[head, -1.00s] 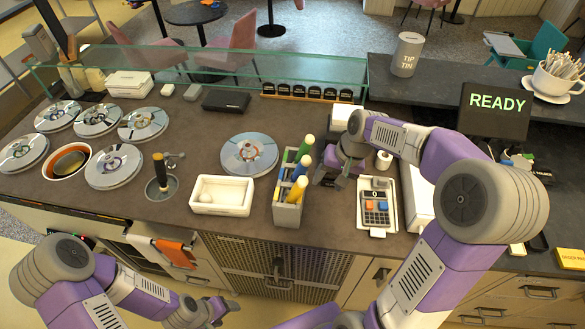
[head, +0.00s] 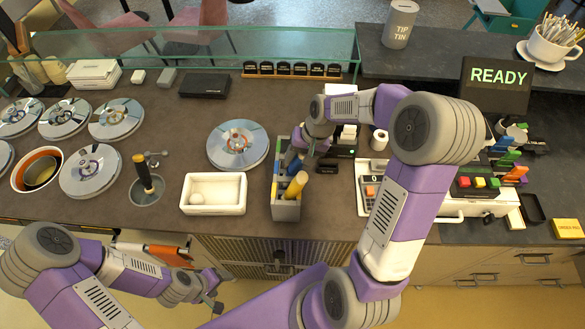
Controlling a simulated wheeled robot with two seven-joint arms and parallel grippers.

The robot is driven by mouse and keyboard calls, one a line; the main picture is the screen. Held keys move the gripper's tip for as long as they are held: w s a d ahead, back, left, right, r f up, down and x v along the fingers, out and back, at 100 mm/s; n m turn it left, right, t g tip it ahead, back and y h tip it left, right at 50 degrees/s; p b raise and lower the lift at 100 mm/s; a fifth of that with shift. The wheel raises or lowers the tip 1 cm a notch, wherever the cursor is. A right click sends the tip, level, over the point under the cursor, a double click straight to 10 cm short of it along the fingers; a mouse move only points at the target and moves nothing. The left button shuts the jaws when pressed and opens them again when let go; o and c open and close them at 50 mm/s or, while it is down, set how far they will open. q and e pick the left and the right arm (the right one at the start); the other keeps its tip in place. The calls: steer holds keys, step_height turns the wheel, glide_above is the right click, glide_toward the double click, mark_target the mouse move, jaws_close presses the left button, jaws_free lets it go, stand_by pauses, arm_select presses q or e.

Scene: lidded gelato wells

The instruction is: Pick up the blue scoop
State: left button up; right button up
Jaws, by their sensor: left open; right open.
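The grey scoop holder (head: 286,210) stands on the counter, with scoop handles upright in it. The blue scoop (head: 291,163) shows only in part, behind and beside my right gripper. The yellow scoop (head: 296,186) stands in the front part of the holder. The green scoop is hidden by my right gripper. My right gripper (head: 301,148) is open above the back of the holder, close to the blue handle. I cannot tell whether its fingers are around it. My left gripper (head: 214,300) is open and empty, low in front of the counter.
A white bin (head: 214,208) stands left of the holder and a round lid (head: 237,160) lies behind it. A glass guard (head: 210,75) runs along the back.

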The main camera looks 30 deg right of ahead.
steer(key=shift+s+f, duration=0.1)
jaws_close()
stand_by(0.3)
stand_by(0.4)
